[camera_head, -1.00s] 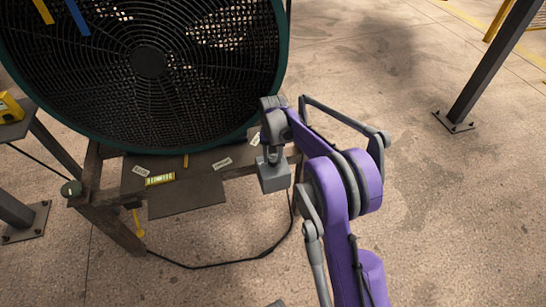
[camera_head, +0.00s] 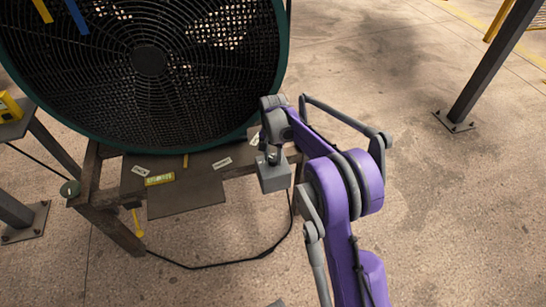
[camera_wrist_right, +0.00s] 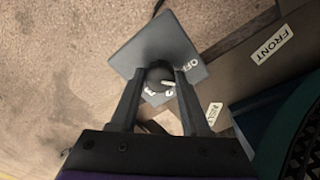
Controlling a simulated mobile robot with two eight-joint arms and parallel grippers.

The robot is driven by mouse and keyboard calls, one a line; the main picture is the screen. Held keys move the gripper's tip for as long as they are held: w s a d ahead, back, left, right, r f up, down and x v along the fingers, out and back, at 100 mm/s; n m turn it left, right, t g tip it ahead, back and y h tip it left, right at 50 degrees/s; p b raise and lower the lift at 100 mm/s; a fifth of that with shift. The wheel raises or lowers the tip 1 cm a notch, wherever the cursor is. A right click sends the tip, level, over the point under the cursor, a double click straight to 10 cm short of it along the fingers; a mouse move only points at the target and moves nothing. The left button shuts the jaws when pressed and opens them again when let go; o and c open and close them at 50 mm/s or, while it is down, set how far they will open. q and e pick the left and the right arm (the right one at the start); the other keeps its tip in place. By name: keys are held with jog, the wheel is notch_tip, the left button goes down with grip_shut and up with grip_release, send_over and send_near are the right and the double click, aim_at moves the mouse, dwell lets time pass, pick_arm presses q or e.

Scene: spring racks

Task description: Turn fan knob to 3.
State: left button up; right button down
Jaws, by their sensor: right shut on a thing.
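The fan (camera_head: 149,62) has a black grille and a dark green rim and stands on a low frame. Its grey control box (camera_head: 273,178) hangs at the frame's right end. In the right wrist view the box (camera_wrist_right: 150,45) carries an OFF mark and other small marks. My right gripper (camera_head: 270,152) is at the top of the box. In the wrist view its two dark fingers (camera_wrist_right: 161,72) are shut on the dark knob (camera_wrist_right: 159,74), which is partly hidden between them. The knob's exact setting is hard to read. My left gripper is not in view.
The brown frame (camera_head: 110,208) bears a yellow label and white tags, including a FRONT tag (camera_wrist_right: 272,44). A black cable (camera_head: 222,264) curves over the floor. A dark post (camera_head: 490,65) stands at the right. Open floor lies between post and arm.

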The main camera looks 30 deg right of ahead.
aim_at(273, 158)
jog(key=m, duration=0.4)
jog(key=shift+m, duration=0.3)
jog(key=m+b, duration=0.1)
jog(key=m, duration=1)
jog(key=shift+b, duration=0.3)
jog(key=m, duration=0.4)
jog(key=shift+m, duration=0.3)
jog(key=shift+c, duration=1.8)
grip_release()
notch_tip(273, 158, up, 11)
jog(key=p, duration=0.1)
jog(key=shift+p, duration=0.3)
